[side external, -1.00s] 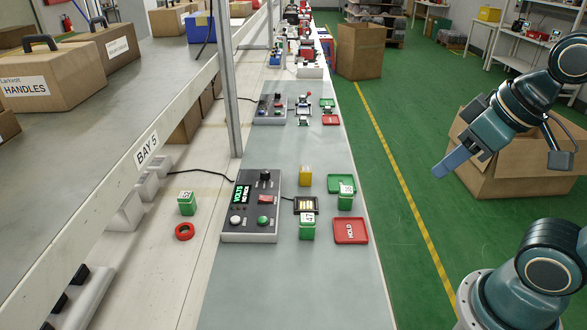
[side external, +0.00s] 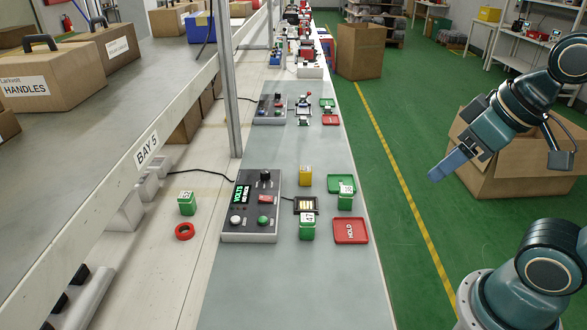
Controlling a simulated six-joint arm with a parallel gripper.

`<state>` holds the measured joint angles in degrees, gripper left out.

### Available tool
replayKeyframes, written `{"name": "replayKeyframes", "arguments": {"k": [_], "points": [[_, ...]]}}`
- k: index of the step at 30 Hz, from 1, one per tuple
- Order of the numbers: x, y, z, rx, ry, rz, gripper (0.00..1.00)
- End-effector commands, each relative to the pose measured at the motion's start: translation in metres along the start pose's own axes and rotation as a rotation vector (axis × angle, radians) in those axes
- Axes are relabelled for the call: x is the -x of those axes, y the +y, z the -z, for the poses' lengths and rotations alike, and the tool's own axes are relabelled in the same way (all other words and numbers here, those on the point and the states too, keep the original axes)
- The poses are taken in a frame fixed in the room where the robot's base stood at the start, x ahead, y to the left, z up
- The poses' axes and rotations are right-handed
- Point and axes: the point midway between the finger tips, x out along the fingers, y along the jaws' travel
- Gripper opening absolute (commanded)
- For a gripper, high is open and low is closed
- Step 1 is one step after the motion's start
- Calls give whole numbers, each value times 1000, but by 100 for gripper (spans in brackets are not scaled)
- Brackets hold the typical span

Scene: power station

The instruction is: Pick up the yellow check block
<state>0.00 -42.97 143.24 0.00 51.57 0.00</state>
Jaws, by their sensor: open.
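The yellow check block (side external: 305,176) stands upright on the grey bench strip, just behind the small black contact dock (side external: 306,205) and to the right of the control box. My gripper (side external: 441,172) is open and empty. In the picture it hangs well to the right of the block, over the green floor side and apart from the bench. Its blue fingers point down and left; the gap between them is hard to see from this side.
Green numbered blocks stand near the dock (side external: 307,229), at the green tray (side external: 335,181) and on the left bench (side external: 187,204). A red HOLD tray (side external: 350,231) lies at the bench edge. The control box (side external: 252,205) and a metal post (side external: 231,90) stand left. A red tape roll (side external: 184,231) lies further left.

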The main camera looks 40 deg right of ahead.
Motion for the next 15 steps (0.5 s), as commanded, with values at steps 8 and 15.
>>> {"name": "replayKeyframes", "arguments": {"k": [8, 15], "points": [[0, 2, 14, -21, -9, -6, 64], [-6, 8, 53, -83, -32, -24, 64]]}}
